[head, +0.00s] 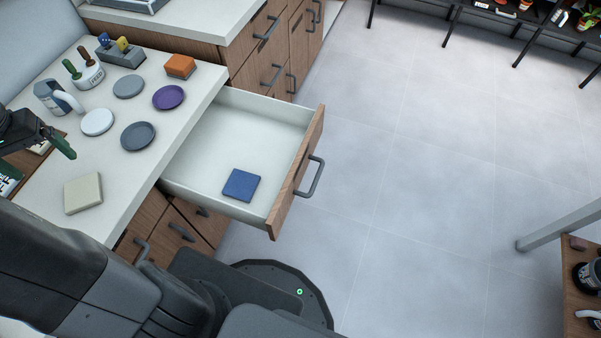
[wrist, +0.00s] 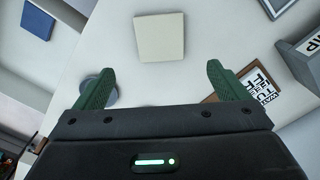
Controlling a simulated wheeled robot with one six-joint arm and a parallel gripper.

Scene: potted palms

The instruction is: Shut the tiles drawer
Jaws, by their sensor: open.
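The tiles drawer (head: 297,178) stands pulled out from the counter, with a wooden front and a dark bar handle (head: 313,177). A blue tile (head: 241,185) lies inside it on the white bottom. The same blue tile shows at the upper left of the wrist view (wrist: 37,22). My gripper (head: 68,148) is at the left edge of the head view, over the counter and well away from the drawer. In the wrist view my gripper (wrist: 158,85) has its green fingers wide apart with nothing between them. A cream tile (wrist: 160,36) lies on the counter beyond the fingertips.
The floor (head: 420,170) right of the drawer is clear. A wooden table (head: 574,300) stands at lower right.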

